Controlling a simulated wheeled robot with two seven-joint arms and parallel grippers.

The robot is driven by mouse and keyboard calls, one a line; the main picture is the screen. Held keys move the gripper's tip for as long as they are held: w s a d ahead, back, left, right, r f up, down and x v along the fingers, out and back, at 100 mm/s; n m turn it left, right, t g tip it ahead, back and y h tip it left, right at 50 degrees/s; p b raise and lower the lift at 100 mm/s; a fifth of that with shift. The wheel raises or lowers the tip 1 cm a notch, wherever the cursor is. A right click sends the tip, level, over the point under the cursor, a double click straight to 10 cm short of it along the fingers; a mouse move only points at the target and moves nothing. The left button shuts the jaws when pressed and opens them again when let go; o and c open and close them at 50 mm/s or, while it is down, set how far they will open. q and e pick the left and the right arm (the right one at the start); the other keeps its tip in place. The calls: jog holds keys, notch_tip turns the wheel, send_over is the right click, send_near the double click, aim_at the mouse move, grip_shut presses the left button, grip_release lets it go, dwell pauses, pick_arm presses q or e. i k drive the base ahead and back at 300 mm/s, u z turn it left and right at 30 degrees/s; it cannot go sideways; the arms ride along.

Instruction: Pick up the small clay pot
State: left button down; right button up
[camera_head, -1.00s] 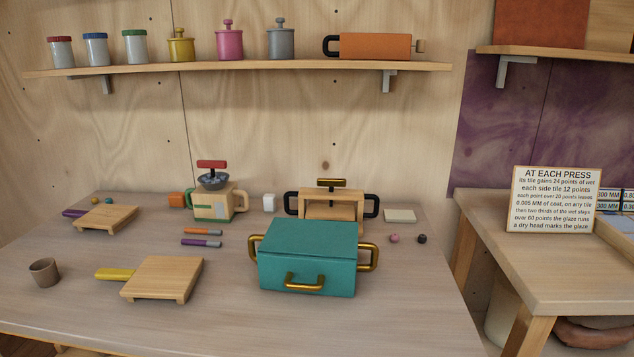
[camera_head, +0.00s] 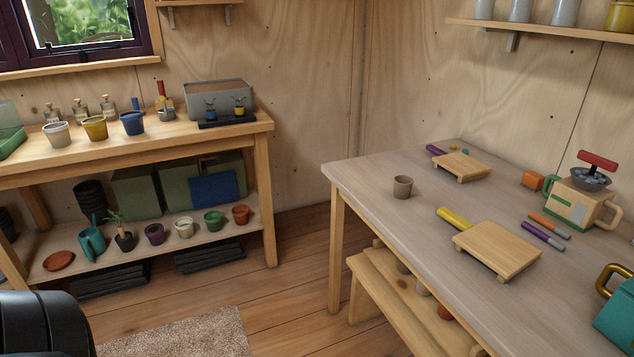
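A small grey-brown clay pot (camera_head: 402,187) stands upright on the wooden table (camera_head: 376,224), near its left edge. It is beyond the yellow-handled board and looks empty. Several other small pots stand on the potting bench at the left, among them a white one (camera_head: 57,134), a yellow one (camera_head: 95,128) and a blue one (camera_head: 132,123). Neither of my grippers shows. A dark rounded part at the lower left corner may be mine.
Boards with a yellow handle (camera_head: 455,218) and a purple handle (camera_head: 438,150) lie on the table. A teal box (camera_head: 617,322) is at the right edge. A low wooden bench (camera_head: 398,306) with small pots is below the table. Open floor (camera_head: 290,285) lies between table and potting bench.

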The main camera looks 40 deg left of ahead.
aim_at(402, 184)
jog(key=u, duration=0.75)
jog(key=k, duration=0.65)
jog(key=u, duration=0.75)
jog(key=i, duration=0.9)
jog(key=u, duration=0.45)
jog(key=i, duration=0.9)
jog(key=z, duration=0.5)
